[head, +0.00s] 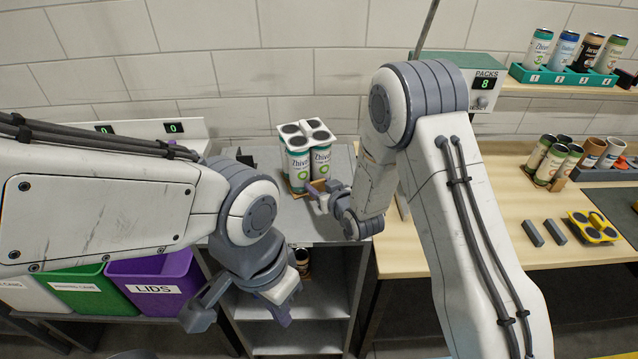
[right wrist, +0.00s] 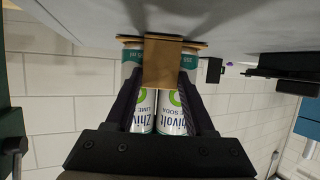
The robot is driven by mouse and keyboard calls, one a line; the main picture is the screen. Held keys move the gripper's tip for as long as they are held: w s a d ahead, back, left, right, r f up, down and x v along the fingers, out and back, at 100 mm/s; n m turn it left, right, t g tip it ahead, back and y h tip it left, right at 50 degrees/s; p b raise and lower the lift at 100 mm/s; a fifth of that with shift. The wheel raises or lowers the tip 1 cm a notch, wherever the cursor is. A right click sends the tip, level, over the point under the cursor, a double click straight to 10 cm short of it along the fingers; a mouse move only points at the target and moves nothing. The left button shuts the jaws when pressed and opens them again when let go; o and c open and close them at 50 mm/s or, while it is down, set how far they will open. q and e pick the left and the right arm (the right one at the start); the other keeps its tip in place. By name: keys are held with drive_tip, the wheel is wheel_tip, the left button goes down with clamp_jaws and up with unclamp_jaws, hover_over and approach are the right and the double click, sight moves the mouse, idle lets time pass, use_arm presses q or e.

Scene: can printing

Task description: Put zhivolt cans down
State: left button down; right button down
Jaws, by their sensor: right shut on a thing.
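The zhivolt cans (head: 321,160) stand upright as a pack with a white top, on a brown base on the grey counter (head: 325,230). My right gripper (head: 320,194) is at the pack's near side, shut on the brown tab (right wrist: 163,62) that sticks out from its base. Two of the zhivolt cans (right wrist: 171,112) show upside down behind the tab in the right wrist view, and the base appears to touch the counter. My left gripper (head: 238,312) is open and empty, lower and nearer, in front of the counter's open shelves.
Purple (head: 158,280) and green (head: 82,290) bins stand at left. A packs counter reading 8 (head: 485,85) is at back right. The wooden table (head: 480,215) holds cans, grey blocks and a yellow tool (head: 592,227). A green rack (head: 563,77) of cans sits on a shelf.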

drive_tip(key=shift+f, duration=0.2)
drive_tip(key=shift+c, duration=1.3)
unclamp_jaws()
drive_tip(key=shift+r, duration=0.1)
